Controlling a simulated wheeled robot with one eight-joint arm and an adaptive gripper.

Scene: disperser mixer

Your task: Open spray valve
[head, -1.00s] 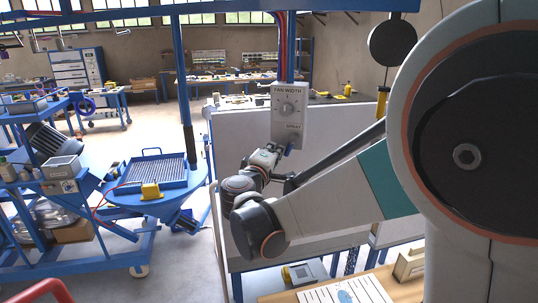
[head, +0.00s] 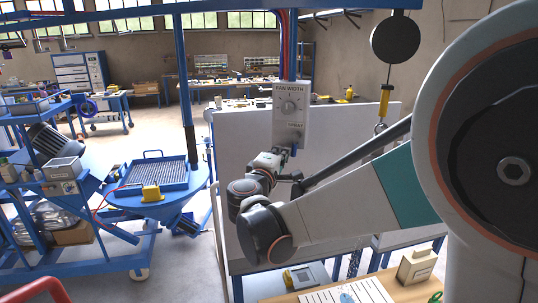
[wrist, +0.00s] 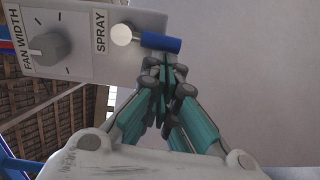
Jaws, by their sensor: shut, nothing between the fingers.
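The spray valve's blue lever (head: 295,149) sits under the SPRAY label at the bottom of the grey control box (head: 304,115) and hangs down. In the wrist view the blue lever (wrist: 161,42) extends right from a pale round pivot (wrist: 121,35). My gripper (wrist: 166,66) is shut and empty, its fingertips just below the lever in that view; I cannot tell whether they touch it. In the head view my gripper (head: 281,153) is at the box's lower left corner, close to the lever, its tips small and partly unclear.
The FAN WIDTH knob (head: 290,105) is on the same box, above the lever. A large light panel (head: 350,165) stands behind my arm. A blue post (head: 184,90) and a round blue table with a grate (head: 150,176) stand to the left.

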